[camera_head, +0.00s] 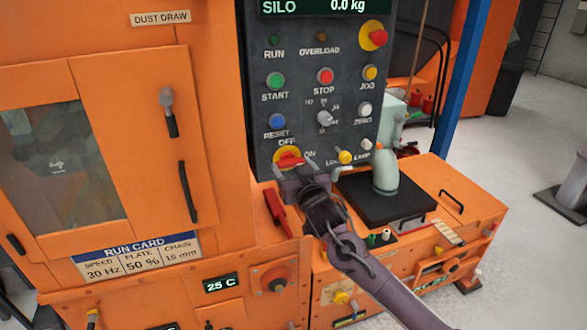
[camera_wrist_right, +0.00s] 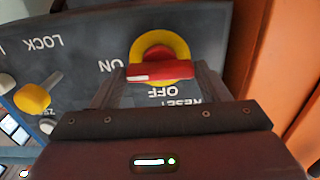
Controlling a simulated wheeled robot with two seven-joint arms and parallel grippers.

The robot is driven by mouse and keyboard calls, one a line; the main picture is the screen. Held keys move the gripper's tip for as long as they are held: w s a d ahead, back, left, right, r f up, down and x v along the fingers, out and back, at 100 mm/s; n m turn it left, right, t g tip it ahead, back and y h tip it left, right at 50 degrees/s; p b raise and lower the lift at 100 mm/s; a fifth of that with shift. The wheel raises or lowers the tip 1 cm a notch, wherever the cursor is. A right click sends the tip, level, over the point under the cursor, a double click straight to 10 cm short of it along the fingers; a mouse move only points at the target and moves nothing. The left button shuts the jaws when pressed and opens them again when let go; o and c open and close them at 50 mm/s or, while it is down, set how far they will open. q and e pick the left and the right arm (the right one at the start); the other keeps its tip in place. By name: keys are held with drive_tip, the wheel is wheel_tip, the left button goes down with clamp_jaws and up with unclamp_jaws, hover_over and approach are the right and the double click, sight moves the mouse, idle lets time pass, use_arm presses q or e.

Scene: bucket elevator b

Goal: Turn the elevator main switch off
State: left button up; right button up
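The main switch (camera_head: 288,157) is a red handle on a yellow disc, low on the dark control panel. In the right wrist view, which is upside down, the red handle (camera_wrist_right: 165,71) lies level, its white-marked end towards the ON label. The OFF label is on the gripper's side of the disc in that view. My right gripper (camera_head: 299,174) is at the switch, its fingers apart, one near each end of the handle. I cannot tell whether they touch it. My left gripper is not in view.
A yellow lock knob (camera_head: 345,157) sits right of the switch, the blue reset button (camera_head: 278,121) above. A red lever (camera_head: 277,208) is below left. The orange cabinet (camera_head: 140,130) fills the left.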

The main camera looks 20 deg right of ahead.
drive_tip(key=c, duration=0.5)
drive_tip(key=shift+n, duration=0.3)
drive_tip(key=n+p, duration=0.1)
drive_tip(key=n, duration=1.1)
drive_tip(key=shift+n+p, duration=0.3)
drive_tip(key=shift+n, duration=2.3)
drive_tip(key=shift+f, duration=0.1)
